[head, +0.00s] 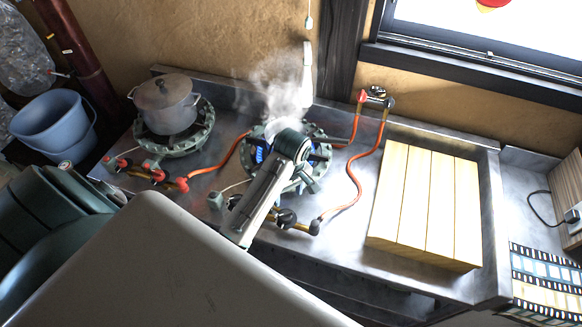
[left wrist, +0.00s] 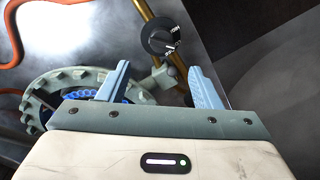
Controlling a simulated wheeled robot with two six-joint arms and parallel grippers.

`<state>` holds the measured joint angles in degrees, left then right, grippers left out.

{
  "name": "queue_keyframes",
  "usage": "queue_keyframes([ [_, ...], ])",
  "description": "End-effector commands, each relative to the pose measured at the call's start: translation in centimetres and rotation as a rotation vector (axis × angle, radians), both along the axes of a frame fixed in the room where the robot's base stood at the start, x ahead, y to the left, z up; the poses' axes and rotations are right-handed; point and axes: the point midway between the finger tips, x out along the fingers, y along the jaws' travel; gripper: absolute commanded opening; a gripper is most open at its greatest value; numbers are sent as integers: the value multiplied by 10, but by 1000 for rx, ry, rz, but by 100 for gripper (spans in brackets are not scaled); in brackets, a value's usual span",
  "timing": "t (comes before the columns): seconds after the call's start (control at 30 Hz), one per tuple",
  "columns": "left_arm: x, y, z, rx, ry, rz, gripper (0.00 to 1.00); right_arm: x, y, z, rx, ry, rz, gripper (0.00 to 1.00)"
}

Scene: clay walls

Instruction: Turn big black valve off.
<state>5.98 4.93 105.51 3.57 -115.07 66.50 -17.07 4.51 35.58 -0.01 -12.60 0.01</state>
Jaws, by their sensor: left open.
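The black valve knob (left wrist: 160,37), round with white marks, sits on a brass pipe (left wrist: 179,62) in the left wrist view. My left gripper (left wrist: 159,70) is open and empty, its two blue-grey fingers pointing towards the knob and apart from it. In the head view a black knob (head: 286,217) shows on brass fittings at the front of the right burner (head: 314,170). Blue flame shows in that burner. My left arm covers part of the burner, and its fingertips cannot be made out there. My right gripper is not in view.
A lidded pot (head: 167,106) stands on the left burner. Red-handled valves (head: 160,175) and an orange hose (head: 353,170) run along the metal counter (head: 330,255). A slatted wooden board (head: 425,205) lies to the right. A blue bucket (head: 55,125) stands at the left.

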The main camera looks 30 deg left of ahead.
Motion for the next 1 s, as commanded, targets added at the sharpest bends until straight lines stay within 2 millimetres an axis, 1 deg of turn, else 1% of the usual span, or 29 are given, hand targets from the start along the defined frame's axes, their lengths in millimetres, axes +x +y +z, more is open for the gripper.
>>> queue_keyframes([
  [0.17,-3,1,-31,0,4,1,59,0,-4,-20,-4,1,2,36],
  [0.23,-4,1,-37,-1,8,0,59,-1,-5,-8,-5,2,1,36],
  [0.3,-5,1,-50,0,7,0,59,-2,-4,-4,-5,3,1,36],
  [0.5,-7,2,-85,-1,4,-1,59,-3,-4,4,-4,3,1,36],
  [0.6,-7,3,-96,0,2,-1,59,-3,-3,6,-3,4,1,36],
  [0.73,-7,3,-104,0,1,-1,59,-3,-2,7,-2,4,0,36],
  [1.0,-7,3,-106,0,0,-1,59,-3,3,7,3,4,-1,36],
])
